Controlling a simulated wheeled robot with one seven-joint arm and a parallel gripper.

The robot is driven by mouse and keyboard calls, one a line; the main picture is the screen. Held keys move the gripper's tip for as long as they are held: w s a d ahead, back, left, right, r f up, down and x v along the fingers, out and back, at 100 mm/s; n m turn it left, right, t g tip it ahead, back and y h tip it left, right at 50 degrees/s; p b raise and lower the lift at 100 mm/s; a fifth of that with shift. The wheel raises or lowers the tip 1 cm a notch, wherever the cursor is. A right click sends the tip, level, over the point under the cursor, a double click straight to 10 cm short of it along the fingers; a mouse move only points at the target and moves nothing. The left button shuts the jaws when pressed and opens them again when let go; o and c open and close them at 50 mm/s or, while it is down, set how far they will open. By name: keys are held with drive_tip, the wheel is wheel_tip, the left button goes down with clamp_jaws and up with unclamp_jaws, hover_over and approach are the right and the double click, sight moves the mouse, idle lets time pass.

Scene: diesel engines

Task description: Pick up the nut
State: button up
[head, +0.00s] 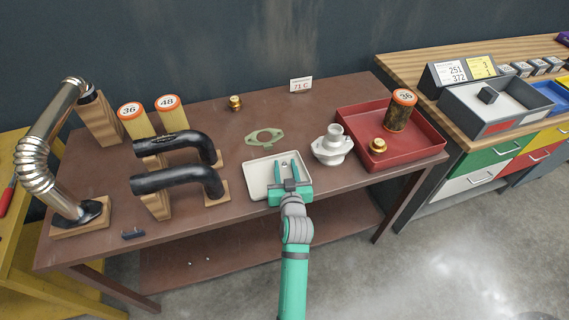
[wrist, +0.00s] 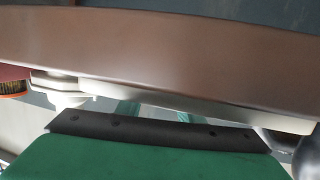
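A small grey nut (head: 284,163) lies in the shallow white tray (head: 256,184) near the front edge of the brown table. It is tiny in the head view, and I cannot make it out in the wrist view. My green gripper (head: 287,164) reaches over the tray from the front, with its two fingers apart. The nut appears between the fingertips in the head view, with no visible contact. How high the fingers are above the tray is hard to tell. In the wrist view the tray rim (wrist: 215,112) hides most of the fingers.
A white pump-like part (head: 332,147) stands close to the right of the tray. A green gasket (head: 265,138) lies behind it. Black hoses (head: 180,180) on wooden stands are to the left. A red tray (head: 421,150) holds a filter and a brass cap on the right.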

drive_tip(key=shift+c, duration=0.2)
clamp_jaws()
drive_tip(key=shift+r, duration=0.45)
wheel_tip(320, 180, up, 2)
drive_tip(key=shift+r, duration=0.1)
drive_tip(key=s+d+r, duration=0.1)
drive_tip(key=s+r, duration=0.9)
drive_tip(key=s, duration=0.4)
drive_tip(key=shift+d, duration=0.4)
